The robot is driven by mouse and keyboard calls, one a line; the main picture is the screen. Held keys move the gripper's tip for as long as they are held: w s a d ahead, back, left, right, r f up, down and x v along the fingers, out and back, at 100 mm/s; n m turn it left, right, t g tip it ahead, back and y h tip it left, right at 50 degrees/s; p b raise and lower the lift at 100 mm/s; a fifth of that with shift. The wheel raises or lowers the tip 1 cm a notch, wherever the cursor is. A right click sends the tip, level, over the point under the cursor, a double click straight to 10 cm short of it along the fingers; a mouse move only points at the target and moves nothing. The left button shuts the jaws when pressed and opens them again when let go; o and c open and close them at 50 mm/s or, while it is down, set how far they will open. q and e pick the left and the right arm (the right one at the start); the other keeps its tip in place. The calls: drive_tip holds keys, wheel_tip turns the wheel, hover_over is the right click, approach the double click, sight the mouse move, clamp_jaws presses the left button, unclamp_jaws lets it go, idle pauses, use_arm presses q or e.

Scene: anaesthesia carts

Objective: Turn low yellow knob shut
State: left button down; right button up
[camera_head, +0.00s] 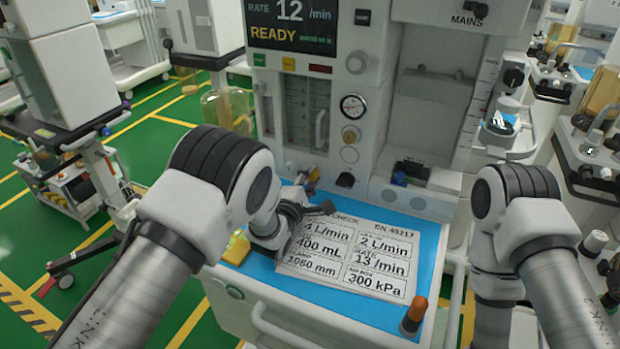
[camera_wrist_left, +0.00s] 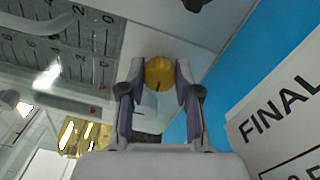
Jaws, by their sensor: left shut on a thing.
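The low yellow knob (camera_wrist_left: 159,72) sits between the two fingertips of my left gripper (camera_wrist_left: 160,82) in the left wrist view, with a dark mark on its face. The fingers touch it on both sides and are shut on it. In the head view the left gripper (camera_head: 306,186) reaches the lower front of the machine, just above the blue worktop. Only a small bit of yellow (camera_head: 314,173) shows at its tips there. My right arm shows at the right, but its gripper is out of view.
A paper card (camera_head: 350,250) with printed settings lies on the blue worktop (camera_head: 428,238), beside the left gripper. An orange-topped handle (camera_head: 415,313) stands at the front right corner. A gauge (camera_head: 353,106) and flow tubes (camera_head: 306,110) are above. A yellow block (camera_head: 237,248) lies at left.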

use_arm(q)
drive_tip(key=shift+m, duration=0.4)
drive_tip(key=c, duration=0.8)
unclamp_jaws()
drive_tip(key=v, duration=0.7)
drive_tip(key=shift+s+a+f, duration=0.1)
drive_tip(key=shift+s, duration=0.15)
